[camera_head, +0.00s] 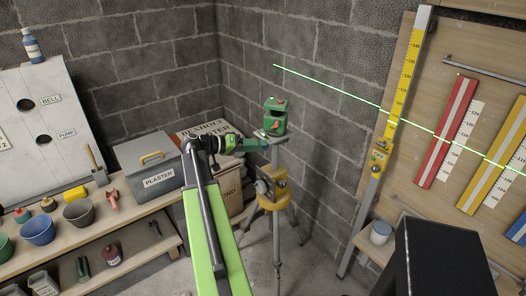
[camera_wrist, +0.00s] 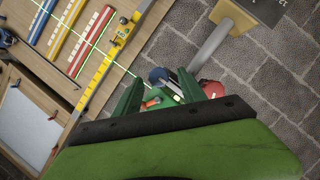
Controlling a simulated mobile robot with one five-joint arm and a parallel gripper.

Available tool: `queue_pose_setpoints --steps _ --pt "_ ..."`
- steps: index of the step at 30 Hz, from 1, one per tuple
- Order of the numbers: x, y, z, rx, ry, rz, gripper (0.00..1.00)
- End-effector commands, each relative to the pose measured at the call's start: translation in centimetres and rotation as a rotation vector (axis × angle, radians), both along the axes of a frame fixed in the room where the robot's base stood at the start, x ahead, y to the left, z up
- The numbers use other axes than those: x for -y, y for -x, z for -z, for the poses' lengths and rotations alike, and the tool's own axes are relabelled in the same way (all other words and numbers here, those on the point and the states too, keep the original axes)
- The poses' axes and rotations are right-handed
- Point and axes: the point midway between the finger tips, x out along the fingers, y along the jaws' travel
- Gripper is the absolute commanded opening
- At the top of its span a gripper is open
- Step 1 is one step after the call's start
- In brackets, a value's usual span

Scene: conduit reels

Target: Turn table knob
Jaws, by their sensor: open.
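A green laser level (camera_head: 273,117) with red-orange parts stands on the small table (camera_head: 283,138) on top of a tripod. My gripper (camera_head: 262,143) is at the left side of this table, just below the laser level. In the wrist view the two green fingers (camera_wrist: 158,76) stand apart. A dark blue round knob (camera_wrist: 157,75) shows between their tips, with the green body (camera_wrist: 165,100) and an orange part (camera_wrist: 152,102) nearer. I cannot tell whether a finger touches the knob. Lower on the tripod, a yellow head (camera_head: 272,196) carries a grey round part (camera_head: 262,187).
A bench on the left holds a grey plaster box (camera_head: 148,169), bowls and tools. A yellow measuring staff (camera_head: 403,75) stands at the right wall board, crossed by a green laser line. Block walls meet behind the tripod. The floor right of the tripod is clear.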

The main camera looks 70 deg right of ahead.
Motion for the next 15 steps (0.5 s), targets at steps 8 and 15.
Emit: queue_pose_setpoints --steps 8,15 --pt "1.8 2.2 0.8 0.0 -0.001 0.001 0.48" --pt "1.9 2.2 0.7 0.0 -0.001 0.001 0.48"
